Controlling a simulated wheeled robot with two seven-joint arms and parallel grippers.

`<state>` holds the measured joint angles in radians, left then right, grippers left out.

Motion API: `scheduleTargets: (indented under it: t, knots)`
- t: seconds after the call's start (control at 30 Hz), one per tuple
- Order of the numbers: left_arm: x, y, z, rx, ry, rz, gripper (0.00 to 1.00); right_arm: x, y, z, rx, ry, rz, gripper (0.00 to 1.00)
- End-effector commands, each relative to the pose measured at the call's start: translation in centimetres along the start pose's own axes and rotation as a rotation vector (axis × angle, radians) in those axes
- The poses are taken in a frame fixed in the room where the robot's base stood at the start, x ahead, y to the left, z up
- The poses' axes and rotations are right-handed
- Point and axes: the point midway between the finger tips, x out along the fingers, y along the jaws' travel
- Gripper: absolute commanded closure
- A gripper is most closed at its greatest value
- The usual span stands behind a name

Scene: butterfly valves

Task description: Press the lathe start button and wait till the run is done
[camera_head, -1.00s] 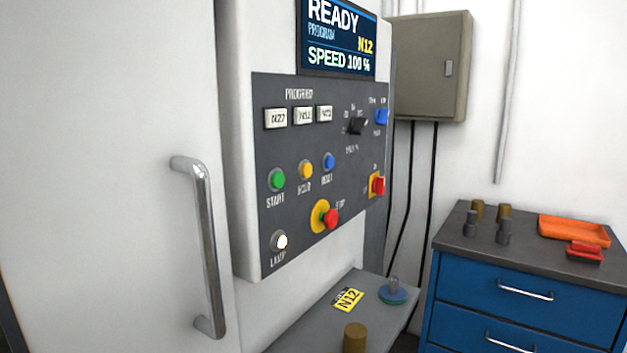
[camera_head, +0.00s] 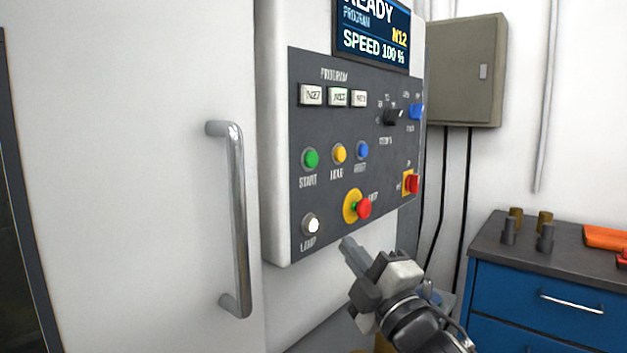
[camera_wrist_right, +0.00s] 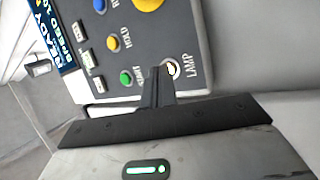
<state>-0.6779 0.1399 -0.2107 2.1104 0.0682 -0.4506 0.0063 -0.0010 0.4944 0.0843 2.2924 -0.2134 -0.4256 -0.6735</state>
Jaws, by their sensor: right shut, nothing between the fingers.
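The green START button (camera_head: 311,159) is on the dark control panel (camera_head: 300,100), left of the yellow HOLD button (camera_head: 339,153). It also shows in the right wrist view (camera_wrist_right: 126,77). The screen (camera_head: 375,40) reads READY, program N12, speed 100 %. My right gripper (camera_head: 347,246) is shut and empty, below and to the right of the START button, its tips near the panel's lower edge. In the right wrist view its fingers (camera_wrist_right: 155,75) point at the panel between the START and LAMP buttons, apparently apart from both. My left gripper is not in view.
A red stop button on a yellow base (camera_head: 363,208) and the lit white LAMP button (camera_head: 311,225) are close to my right gripper. The door handle (camera_head: 238,220) stands out at the left. A blue drawer cabinet (camera_head: 510,300) is at the right.

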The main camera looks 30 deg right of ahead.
Motion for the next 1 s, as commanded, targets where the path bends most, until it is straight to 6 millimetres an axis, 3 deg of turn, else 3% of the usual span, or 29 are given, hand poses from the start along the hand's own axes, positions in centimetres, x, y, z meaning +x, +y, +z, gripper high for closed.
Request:
scheduleTargets:
  t: [0.03,0.1,0.2,0.3,0.43,0.77,1.0]
  knots:
    - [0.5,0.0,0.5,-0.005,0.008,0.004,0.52,0.3,2.9,-0.1,-0.093,0.013,0.088,1.0]
    - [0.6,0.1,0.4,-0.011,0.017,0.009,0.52,0.5,6.4,-0.4,-0.201,0.016,0.181,1.0]
    - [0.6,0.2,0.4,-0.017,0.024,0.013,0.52,0.2,10.2,-0.8,-0.317,0.01,0.282,1.0]
    - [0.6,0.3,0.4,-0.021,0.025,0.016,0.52,-0.2,12.5,-1.2,-0.387,0.003,0.343,1.0]
    - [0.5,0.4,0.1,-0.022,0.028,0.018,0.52,-0.3,13.5,-1.3,-0.42,-0.003,0.37,1.0]
    - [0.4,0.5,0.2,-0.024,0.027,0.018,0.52,-0.2,13.5,-1.3,-0.418,-0.003,0.368,1.0]
    - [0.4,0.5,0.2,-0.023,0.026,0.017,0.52,1.5,12.8,-1.8,-0.414,-0.005,0.369,1.0]
